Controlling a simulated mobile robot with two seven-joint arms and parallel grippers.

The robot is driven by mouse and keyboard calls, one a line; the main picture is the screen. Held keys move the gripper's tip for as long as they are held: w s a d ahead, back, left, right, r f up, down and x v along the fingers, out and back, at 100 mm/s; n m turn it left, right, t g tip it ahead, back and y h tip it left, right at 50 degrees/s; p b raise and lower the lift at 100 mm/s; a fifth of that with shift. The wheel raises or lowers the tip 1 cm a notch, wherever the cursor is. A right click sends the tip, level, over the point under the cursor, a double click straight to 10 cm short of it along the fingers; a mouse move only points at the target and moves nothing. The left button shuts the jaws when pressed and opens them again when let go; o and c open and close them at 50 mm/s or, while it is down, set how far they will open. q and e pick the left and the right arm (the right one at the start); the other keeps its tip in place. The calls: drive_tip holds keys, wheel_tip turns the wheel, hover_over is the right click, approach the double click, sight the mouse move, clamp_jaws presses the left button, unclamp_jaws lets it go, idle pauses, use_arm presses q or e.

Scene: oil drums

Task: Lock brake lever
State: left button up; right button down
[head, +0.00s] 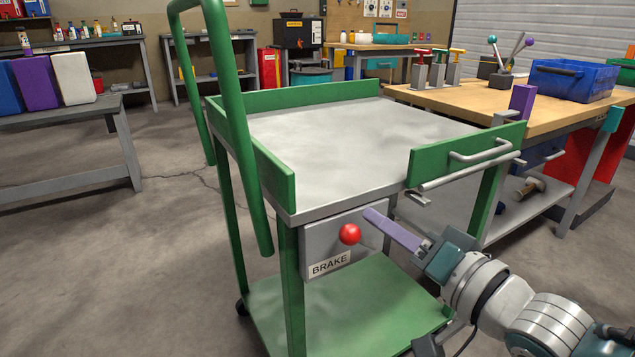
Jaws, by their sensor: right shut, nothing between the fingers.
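The brake lever's red ball knob (349,234) shows on the front of a grey box (314,240) labelled BRAKE. The box is mounted under the top of a green cart (270,174). A thin rod runs from the knob to the right, partly behind my gripper. My right gripper (370,214) comes in from the lower right, its purple fingers shut and empty. Its fingertips are just right of and slightly above the knob, in front of the box. I cannot tell whether they touch the lever. My left gripper is not in view.
The cart's grey top (340,128) is bare. A green handle tube (236,110) rises at its left. A wooden workbench (480,98) with a blue crate (572,80) stands to the right. The floor at left (165,220) is clear up to a grey bench (60,118).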

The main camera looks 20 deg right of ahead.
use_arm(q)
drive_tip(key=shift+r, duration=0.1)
use_arm(e)
drive_tip(key=shift+a+f, duration=0.3)
drive_tip(key=shift+a, duration=0.3)
